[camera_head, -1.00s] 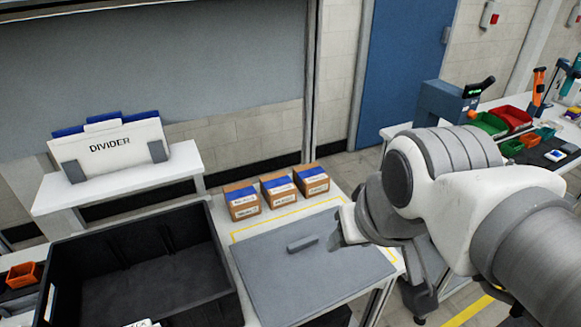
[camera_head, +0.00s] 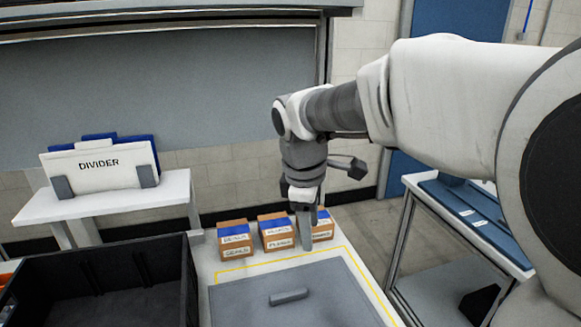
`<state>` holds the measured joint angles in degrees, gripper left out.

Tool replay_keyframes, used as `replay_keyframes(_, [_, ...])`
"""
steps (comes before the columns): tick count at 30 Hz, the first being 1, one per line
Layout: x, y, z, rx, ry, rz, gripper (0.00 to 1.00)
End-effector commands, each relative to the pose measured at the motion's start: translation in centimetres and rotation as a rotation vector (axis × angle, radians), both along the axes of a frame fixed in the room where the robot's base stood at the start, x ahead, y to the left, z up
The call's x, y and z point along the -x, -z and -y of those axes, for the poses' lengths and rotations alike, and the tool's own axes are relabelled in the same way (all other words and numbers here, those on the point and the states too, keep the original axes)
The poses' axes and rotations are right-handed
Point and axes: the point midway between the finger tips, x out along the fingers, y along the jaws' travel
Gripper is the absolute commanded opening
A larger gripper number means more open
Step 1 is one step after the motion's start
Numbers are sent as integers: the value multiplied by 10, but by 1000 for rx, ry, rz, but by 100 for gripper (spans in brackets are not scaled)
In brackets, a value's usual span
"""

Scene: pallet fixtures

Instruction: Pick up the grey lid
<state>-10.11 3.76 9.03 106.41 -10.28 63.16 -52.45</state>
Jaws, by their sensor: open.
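The grey lid (camera_head: 247,302) lies flat on a white table inside a yellow outline, with a raised bar handle (camera_head: 288,297) near its middle. Its near edge is cut off by the picture. My gripper (camera_head: 305,238) points down above the far part of the table, beyond the handle and a little to its right. It is open and empty. Its fingers overlap in this view, so the gap between them is hidden. It appears apart from the lid.
Small cardboard boxes (camera_head: 235,240) stand along the table's far edge, close behind my gripper. A black crate (camera_head: 187,285) is left of the lid. A white stand (camera_head: 115,199) holds a DIVIDER panel (camera_head: 100,166). A cart with blue trays (camera_head: 480,228) is at right.

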Motion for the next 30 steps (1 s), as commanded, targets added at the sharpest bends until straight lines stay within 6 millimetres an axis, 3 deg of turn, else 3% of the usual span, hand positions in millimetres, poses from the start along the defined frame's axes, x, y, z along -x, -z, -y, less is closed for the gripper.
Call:
replay_keyframes(1, [-12, 20, -12, 20, -81, -34, 60])
replay_keyframes(6, [-40, 59, -43, 67, -325, -114, 60])
replay_keyframes(12, [-57, 87, -64, 93, -493, -171, 60])
replay_keyframes(19, [-61, 112, -67, 98, -536, -187, 60])
replay_keyframes(30, [-64, 190, -55, 99, -535, -188, 60])
